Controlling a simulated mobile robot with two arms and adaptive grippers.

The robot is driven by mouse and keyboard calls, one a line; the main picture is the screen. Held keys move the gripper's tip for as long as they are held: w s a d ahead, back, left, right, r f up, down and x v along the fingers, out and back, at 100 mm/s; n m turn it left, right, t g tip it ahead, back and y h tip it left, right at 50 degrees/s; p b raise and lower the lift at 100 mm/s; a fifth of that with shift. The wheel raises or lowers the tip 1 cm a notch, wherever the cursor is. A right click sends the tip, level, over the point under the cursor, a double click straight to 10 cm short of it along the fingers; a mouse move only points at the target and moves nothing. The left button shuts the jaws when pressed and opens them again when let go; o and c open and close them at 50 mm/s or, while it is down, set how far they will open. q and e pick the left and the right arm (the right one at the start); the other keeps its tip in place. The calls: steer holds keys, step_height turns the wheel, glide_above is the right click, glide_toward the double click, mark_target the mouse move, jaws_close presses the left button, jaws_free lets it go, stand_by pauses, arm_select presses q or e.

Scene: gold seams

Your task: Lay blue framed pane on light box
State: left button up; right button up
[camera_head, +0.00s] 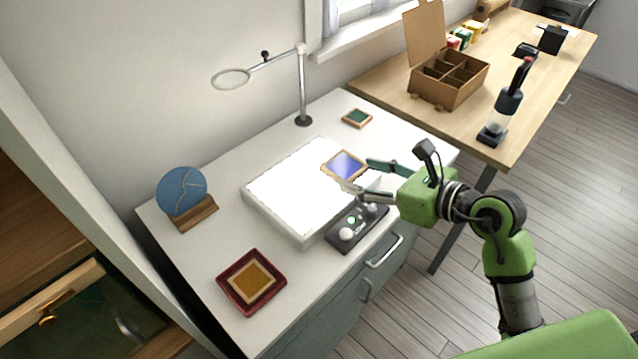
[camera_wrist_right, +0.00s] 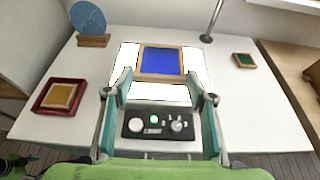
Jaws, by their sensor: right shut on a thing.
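The blue framed pane (camera_head: 345,166), a blue-violet square in a wooden frame, is at the right end of the lit white light box (camera_head: 290,195). In the right wrist view the pane (camera_wrist_right: 160,61) lies between my fingertips, over the bright top of the light box (camera_wrist_right: 125,58). My right gripper (camera_head: 357,174) is shut on its frame; its fingers also show in the right wrist view (camera_wrist_right: 160,80). I cannot tell whether the pane touches the light box. My left gripper is not in view.
A dark control unit (camera_head: 357,228) with knobs stands at the light box's front. An amber pane lies in a red tray (camera_head: 226,287). A green framed pane (camera_head: 357,118), a ring stand (camera_head: 303,90) and a blue disc (camera_head: 181,191) on a wooden holder stand around it.

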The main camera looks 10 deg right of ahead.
steer(key=x, duration=0.5)
steer(key=shift+w+d+p, duration=0.2)
steer(key=shift+w+p, duration=0.05)
steer(key=shift+p, duration=0.15)
glide_above(327, 191)
step_height(327, 191, down, 6)
steer(key=shift+s+d+f, duration=0.1)
step_height(327, 191, down, 3)
steer(key=shift+f+p, duration=0.1)
steer(key=shift+p, duration=0.25)
steer(key=shift+f, duration=0.1)
steer(key=shift+f, duration=0.25)
steer(key=o, duration=1.1)
steer(key=shift+o, duration=0.3)
steer(key=shift+r, duration=0.1)
